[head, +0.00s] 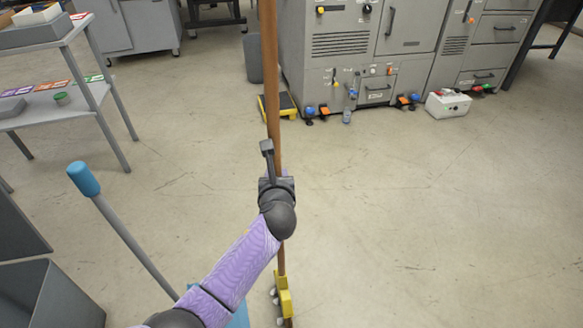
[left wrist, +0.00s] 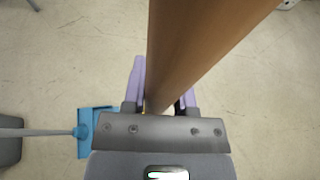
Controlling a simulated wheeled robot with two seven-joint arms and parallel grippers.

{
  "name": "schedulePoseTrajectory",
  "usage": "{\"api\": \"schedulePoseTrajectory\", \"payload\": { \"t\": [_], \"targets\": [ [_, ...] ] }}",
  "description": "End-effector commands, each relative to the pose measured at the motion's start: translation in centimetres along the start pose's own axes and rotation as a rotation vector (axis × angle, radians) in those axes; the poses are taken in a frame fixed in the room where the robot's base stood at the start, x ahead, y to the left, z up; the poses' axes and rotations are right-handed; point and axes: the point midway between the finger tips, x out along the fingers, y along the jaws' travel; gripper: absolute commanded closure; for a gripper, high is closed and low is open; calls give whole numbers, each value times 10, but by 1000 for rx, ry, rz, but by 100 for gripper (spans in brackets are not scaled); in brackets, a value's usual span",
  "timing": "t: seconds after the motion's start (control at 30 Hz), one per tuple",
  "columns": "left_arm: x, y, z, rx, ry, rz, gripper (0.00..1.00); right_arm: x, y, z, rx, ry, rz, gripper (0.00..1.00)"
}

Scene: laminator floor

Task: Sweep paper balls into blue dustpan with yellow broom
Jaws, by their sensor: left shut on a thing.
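The broom has a long brown handle (head: 270,75) and a yellow head (head: 286,303) low on the floor at the bottom of the head view. My left gripper (head: 274,172) is shut on the handle, which stands nearly upright. In the left wrist view the handle (left wrist: 195,45) runs up between the purple fingers. Small whitish paper balls (head: 276,296) lie at the left side of the broom head. The blue dustpan (head: 240,317) is partly hidden behind my left arm; its grey pole and blue grip (head: 83,178) lean left. Its pan shows in the left wrist view (left wrist: 92,145).
A grey bin (head: 55,300) stands at the lower left. A grey shelf cart (head: 60,100) with papers is at the upper left. The floor to the right is clear.

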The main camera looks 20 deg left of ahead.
Motion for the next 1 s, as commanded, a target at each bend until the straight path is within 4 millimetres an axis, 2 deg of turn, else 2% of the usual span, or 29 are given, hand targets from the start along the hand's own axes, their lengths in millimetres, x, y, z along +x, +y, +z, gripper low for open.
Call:
{"api": "schedulePoseTrajectory", "payload": {
  "t": [0.3, 1.0],
  "targets": [
    [-8, 38, 1, 2, -5, 1, 100, -13, 1, -1, 1, 9, 2, 49],
    [-22, 119, -6, 3, -3, 0, 100, -26, 3, -2, 1, 19, 4, 49]
  ]
}}
